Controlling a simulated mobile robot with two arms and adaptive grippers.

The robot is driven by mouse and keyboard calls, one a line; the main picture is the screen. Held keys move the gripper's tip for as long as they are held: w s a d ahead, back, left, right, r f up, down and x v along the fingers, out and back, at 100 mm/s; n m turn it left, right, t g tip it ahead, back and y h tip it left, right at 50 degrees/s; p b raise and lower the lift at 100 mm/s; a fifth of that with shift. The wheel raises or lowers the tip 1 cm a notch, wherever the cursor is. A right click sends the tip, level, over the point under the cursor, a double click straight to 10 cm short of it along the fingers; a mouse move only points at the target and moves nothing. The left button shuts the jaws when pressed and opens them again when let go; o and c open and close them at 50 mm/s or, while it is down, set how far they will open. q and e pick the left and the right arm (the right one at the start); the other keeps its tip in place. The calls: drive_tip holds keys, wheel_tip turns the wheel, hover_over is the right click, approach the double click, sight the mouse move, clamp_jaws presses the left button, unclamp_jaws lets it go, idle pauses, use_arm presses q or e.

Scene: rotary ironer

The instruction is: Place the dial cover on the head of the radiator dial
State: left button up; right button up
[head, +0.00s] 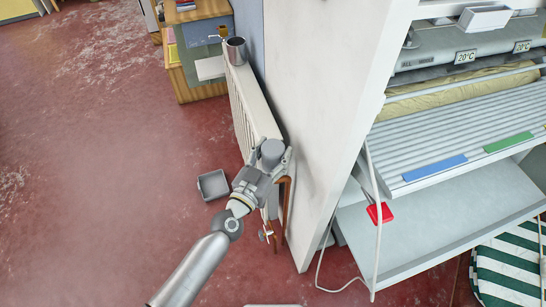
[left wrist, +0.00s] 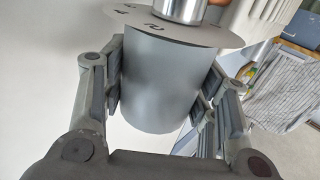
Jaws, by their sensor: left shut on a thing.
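The dial cover (head: 272,152), a plain grey cylinder, is between the fingers of my left gripper (head: 270,158) at the near end of the white radiator (head: 243,105). In the left wrist view the cover (left wrist: 160,80) is large, with a finger pressed on each side. Its far end meets a grey disc with numbers (left wrist: 185,28), part of the radiator dial, with a shiny metal collar (left wrist: 180,8) behind it. The dial's head is hidden, apparently inside the cover. I cannot tell whether the cover is fully seated. My right gripper is not in view.
A white wall (head: 315,100) stands close right of the radiator. A brown pipe (head: 285,205) runs down below the gripper. A grey open bin (head: 213,185) stands on the red floor, left of the gripper. A metal pot (head: 236,52) stands at the radiator's far end. The ironer (head: 460,130) is at right.

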use_arm(q)
drive_tip(key=shift+f, duration=0.35)
drive_tip(key=o, duration=0.8)
drive_tip(key=shift+o, duration=0.2)
drive_tip(key=shift+r, duration=0.1)
drive_tip(key=shift+r, duration=0.2)
drive_tip(key=v, duration=1.2)
